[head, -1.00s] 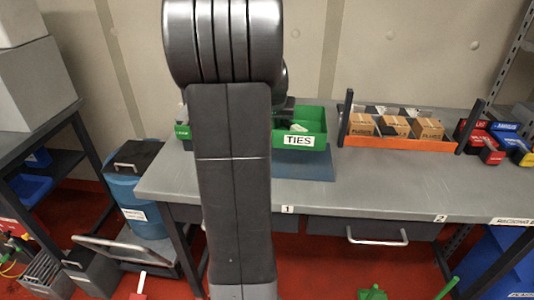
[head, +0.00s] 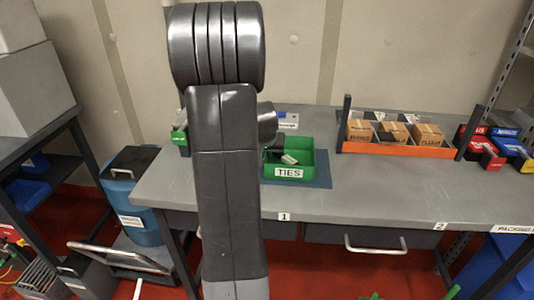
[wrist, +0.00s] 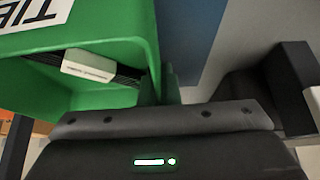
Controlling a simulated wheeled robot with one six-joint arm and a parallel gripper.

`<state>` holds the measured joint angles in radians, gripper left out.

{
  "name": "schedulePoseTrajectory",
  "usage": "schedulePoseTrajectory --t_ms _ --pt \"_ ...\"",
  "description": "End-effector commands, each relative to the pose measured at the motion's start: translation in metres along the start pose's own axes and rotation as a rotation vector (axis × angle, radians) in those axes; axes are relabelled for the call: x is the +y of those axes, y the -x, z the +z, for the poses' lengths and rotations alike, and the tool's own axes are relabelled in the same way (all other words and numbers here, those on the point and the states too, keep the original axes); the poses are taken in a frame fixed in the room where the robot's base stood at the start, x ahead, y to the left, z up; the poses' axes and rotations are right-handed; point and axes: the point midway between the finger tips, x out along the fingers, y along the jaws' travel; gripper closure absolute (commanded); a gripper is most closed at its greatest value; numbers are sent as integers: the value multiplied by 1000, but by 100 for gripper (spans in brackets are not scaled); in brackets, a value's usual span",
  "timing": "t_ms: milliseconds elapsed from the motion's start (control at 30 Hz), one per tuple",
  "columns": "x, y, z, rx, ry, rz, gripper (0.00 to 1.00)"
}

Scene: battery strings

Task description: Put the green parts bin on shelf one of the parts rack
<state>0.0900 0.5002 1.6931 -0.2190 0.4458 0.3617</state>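The green parts bin (head: 290,172), labelled TIES, sits over the blue mat (head: 322,172) on the grey bench, upright; I cannot tell whether it touches the mat. It holds a small white block and dark strips. In the wrist view the bin (wrist: 105,55) fills the upper left, its wall reaching to my gripper (wrist: 165,88). The fingers look closed together on that wall, though they barely show. Which structure is the parts rack is unclear; a grey metal rack (head: 520,60) shows at the right edge.
An orange-fronted tray (head: 395,149) of cartons stands right of the bin, with dark posts. A small green-fronted item (head: 180,138) is left of my arm. The bench front (head: 390,205) is clear, marked 1 and 2.

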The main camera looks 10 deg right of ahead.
Motion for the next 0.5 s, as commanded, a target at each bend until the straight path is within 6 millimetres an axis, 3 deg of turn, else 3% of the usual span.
schedulePoseTrajectory --t_ms 267,400,500 --pt "0 -3 1 2 0 0 100" --pt "0 -2 1 1 -1 0 76" --pt "0 -2 1 1 -1 0 76"
